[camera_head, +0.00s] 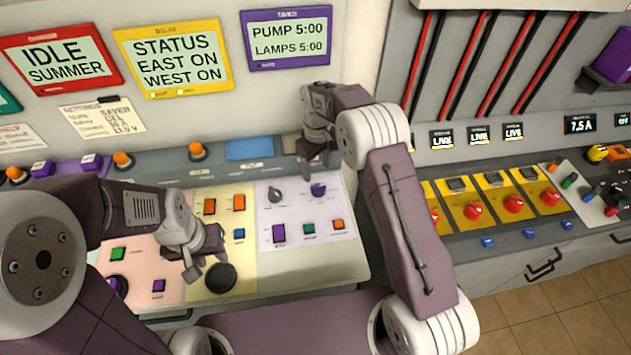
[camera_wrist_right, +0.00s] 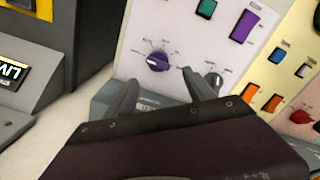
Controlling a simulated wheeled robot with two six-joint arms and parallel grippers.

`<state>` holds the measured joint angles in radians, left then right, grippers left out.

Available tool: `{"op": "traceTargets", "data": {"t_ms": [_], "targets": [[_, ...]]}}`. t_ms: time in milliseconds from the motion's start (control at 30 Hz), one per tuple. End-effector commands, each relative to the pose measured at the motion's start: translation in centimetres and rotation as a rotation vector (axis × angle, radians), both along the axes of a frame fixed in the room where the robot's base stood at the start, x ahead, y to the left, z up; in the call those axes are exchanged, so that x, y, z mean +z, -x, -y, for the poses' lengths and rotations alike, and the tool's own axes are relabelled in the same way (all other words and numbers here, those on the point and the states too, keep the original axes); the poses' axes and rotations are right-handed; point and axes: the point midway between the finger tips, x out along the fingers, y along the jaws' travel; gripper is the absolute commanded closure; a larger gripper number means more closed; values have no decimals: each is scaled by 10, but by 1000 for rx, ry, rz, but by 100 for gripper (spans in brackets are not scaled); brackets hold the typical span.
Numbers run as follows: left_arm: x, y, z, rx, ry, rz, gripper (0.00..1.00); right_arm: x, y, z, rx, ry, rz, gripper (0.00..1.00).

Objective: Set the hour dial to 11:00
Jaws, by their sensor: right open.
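The timer screen (camera_head: 287,38) at the top middle reads PUMP 5:00 and LAMPS 5:00. Below it, a pale lilac panel section (camera_head: 300,216) carries a purple knob (camera_head: 318,190) and a dark grey knob (camera_head: 274,195); I cannot tell from labels which is the hour dial. In the right wrist view the purple knob (camera_wrist_right: 157,61) has a ring of small marks around it. The grey knob (camera_wrist_right: 214,78) is partly behind a finger. My right gripper (camera_head: 312,166) is open and empty, close to the purple knob but apart from it. My left gripper (camera_head: 206,268) seems open and empty.
A round black knob (camera_head: 221,277) is close to my left gripper. Purple, green and orange switches sit below the two knobs. To the right is a grey console with yellow plates and red knobs (camera_head: 472,210). A blue plate (camera_head: 249,148) lies behind the panel.

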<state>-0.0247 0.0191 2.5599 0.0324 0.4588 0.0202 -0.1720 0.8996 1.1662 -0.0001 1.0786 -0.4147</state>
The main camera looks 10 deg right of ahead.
Motion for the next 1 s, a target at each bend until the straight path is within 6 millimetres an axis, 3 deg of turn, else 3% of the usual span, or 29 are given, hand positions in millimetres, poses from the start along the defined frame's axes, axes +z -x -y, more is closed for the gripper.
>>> {"op": "traceTargets", "data": {"t_ms": [167,433,600,900,1000], "targets": [[3,0,0,0,0,0,64,-9,1,0,0,0,-2,37],[17,0,0,0,0,0,64,-63,1,0,0,0,-2,37],[21,0,0,0,0,0,64,-85,0,0,-1,0,0,37],[20,0,0,0,0,0,64,-90,0,0,-1,-1,3,37],[20,0,0,0,0,0,64,-90,0,0,-1,-1,3,65]]}}
